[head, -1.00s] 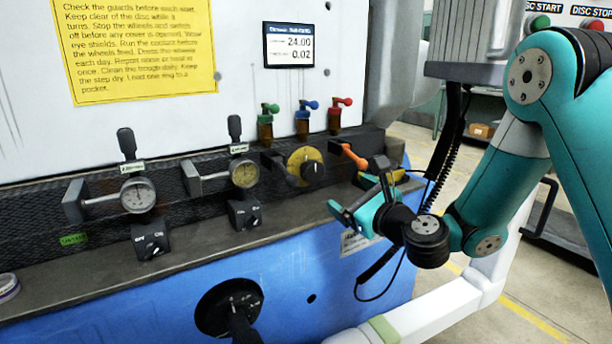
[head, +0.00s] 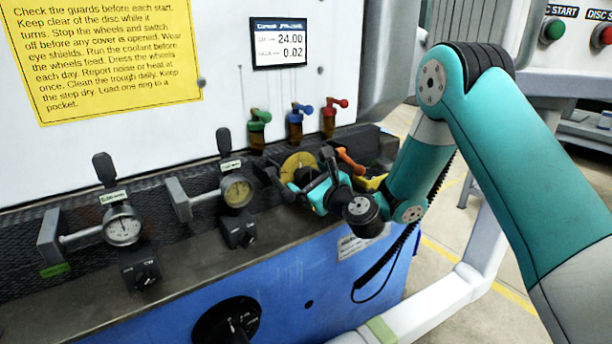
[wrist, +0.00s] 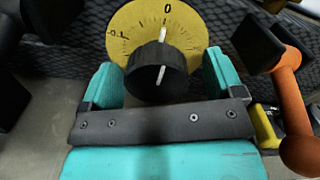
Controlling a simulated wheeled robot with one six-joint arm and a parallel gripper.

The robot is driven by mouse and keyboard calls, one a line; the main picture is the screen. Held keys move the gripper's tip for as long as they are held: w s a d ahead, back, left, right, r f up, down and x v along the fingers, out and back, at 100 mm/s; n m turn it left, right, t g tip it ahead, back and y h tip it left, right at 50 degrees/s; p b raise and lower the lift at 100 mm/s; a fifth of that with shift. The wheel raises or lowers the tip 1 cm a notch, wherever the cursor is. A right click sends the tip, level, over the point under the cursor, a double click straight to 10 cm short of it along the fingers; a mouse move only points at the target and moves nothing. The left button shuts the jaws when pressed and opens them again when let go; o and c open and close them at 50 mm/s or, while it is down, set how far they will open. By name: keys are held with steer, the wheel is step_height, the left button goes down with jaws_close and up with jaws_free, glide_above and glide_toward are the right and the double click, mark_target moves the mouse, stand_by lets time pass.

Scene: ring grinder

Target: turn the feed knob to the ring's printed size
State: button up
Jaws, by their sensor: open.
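The feed knob (wrist: 156,72) is black with a white pointer line and sits on a yellow dial plate (wrist: 188,28) in the wrist view. The pointer line points up, close to the 0 mark. My gripper (wrist: 162,80) is open, with one teal finger on each side of the knob; I cannot tell whether they touch it. In the head view my gripper (head: 312,190) covers the knob and part of the yellow dial (head: 292,165). A display (head: 279,43) reads 24.00 and 0.02. No ring is clearly visible.
An orange-handled lever (wrist: 292,110) stands just right of my gripper. Green (head: 258,125), blue (head: 297,120) and red (head: 331,115) valves stand above the dial. Two gauges (head: 122,228) (head: 237,191) with clamps lie to the left. A dark ledge runs below.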

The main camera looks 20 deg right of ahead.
steer(key=shift+a, duration=0.15)
steer(key=shift+c, duration=1)
steer(key=shift+a, duration=0.1)
steer(key=c, duration=0.7)
steer(key=shift+c, duration=0.2)
steer(key=shift+n, duration=0.3)
steer(key=n+b, duration=0.1)
steer(key=n, duration=0.2)
steer(key=shift+f+n+b, duration=0.15)
steer(key=shift+n+b, duration=0.15)
steer(key=shift+n, duration=0.1)
steer(key=shift+s+n+b, duration=0.1)
steer(key=shift+n+b, duration=0.45)
steer(key=shift+n, duration=0.85)
